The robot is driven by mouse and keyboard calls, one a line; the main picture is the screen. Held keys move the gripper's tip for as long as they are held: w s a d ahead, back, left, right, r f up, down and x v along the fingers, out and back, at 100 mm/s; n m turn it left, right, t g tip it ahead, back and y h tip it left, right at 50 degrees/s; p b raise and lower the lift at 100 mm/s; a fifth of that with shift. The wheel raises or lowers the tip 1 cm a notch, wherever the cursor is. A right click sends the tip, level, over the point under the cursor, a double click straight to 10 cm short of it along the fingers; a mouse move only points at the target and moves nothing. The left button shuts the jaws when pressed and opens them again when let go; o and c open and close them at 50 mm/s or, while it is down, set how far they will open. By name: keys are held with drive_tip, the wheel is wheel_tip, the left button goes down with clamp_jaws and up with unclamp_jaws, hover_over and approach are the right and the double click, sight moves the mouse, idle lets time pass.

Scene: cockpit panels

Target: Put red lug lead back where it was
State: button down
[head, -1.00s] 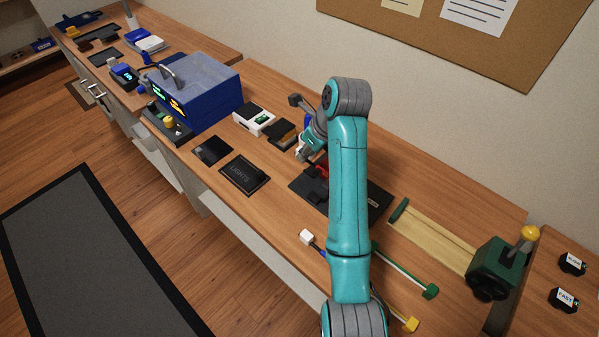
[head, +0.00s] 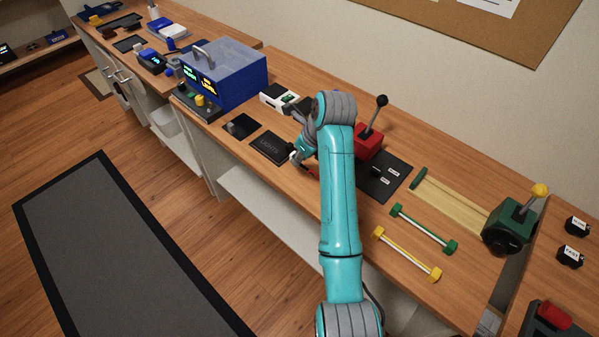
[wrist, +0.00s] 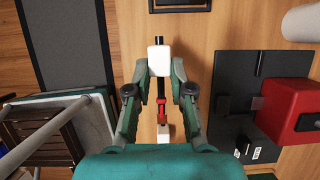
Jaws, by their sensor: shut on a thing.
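In the wrist view my gripper (wrist: 159,72) has its fingertips closed around a white block. The block is in line with a thin dark shaft, a red part (wrist: 161,108) and a second white block, which I take to be the red lug lead. In the head view my gripper (head: 299,156) is low over the bench's front edge, and a bit of red (head: 312,170) shows beside it. My arm hides much of this area. Whether the lead touches the bench is unclear.
A black panel (head: 395,172) with a red lever box (head: 368,140) is right of my gripper. A green-ended lead (head: 424,227) and a yellow-ended lead (head: 407,254) lie right of my arm. A LIGHTS panel (head: 269,147) is at its left.

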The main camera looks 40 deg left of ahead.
sight(304, 166)
drive_tip(key=shift+f, duration=2.8)
drive_tip(key=shift+f, duration=0.15)
drive_tip(key=c, duration=1)
unclamp_jaws()
drive_tip(key=v, duration=1.2)
